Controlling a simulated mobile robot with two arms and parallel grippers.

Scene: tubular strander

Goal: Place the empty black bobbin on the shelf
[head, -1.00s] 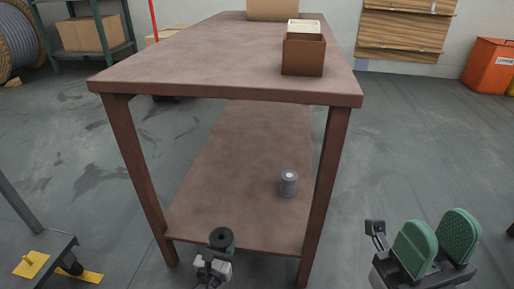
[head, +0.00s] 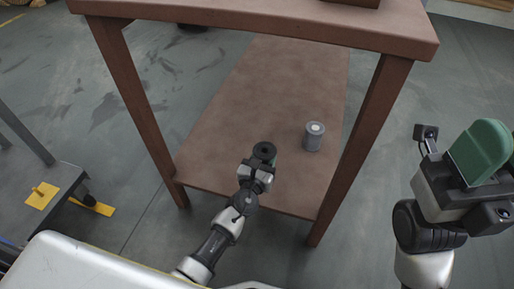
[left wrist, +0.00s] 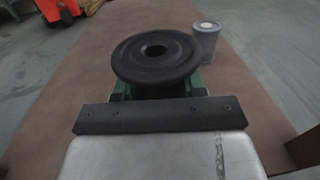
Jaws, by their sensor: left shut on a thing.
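The black bobbin (head: 264,151) is held in my left gripper (head: 260,163), which is shut on it. In the left wrist view the bobbin's round black flange (left wrist: 156,56) with its centre hole faces the camera, and green finger pads show just below it. In the head view the gripper and bobbin are over the front part of the brown lower shelf (head: 235,110). I cannot tell whether the bobbin touches the shelf. My right gripper (head: 474,165) is at the right, with a large green pad; its jaw gap is not clear.
A grey cylinder (head: 314,136) stands on the shelf to the right of the bobbin; it also shows in the left wrist view (left wrist: 205,42). The table top (head: 270,22) overhangs the shelf, with legs at both front corners. A cart (head: 50,200) with yellow parts is at the left.

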